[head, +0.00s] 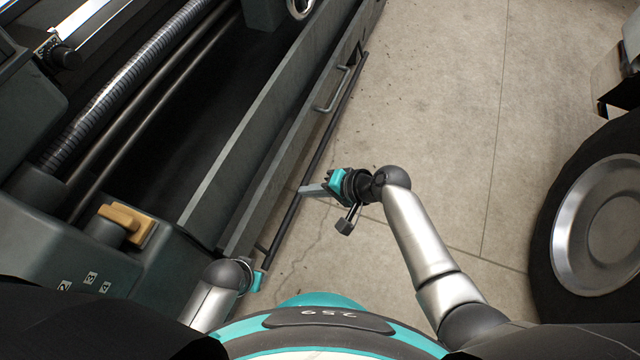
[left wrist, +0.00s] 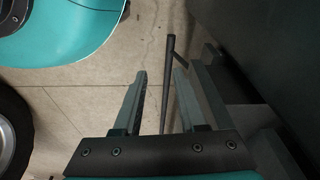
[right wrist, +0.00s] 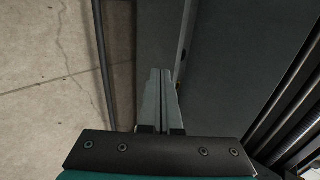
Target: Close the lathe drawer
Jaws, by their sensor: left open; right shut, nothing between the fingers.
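The lathe (head: 130,110) fills the left of the head view. Along its floor side runs a long dark grey drawer front (head: 296,135) with a thin bar handle (head: 341,91) toward its far end. How far the drawer stands out is hard to tell. My right gripper (head: 305,190) is shut and empty, pointing left at the drawer side, with its tips close to a long dark rod (head: 312,165). In the right wrist view its fingers (right wrist: 162,75) overlap a grey panel; contact is unclear. My left gripper (left wrist: 160,72) is open and empty near the lathe's near end.
A dark rod (left wrist: 168,60) also shows beyond the left fingers. A large black wheel (head: 590,215) stands at the right of the head view. The concrete floor (head: 450,110) between lathe and wheel is clear.

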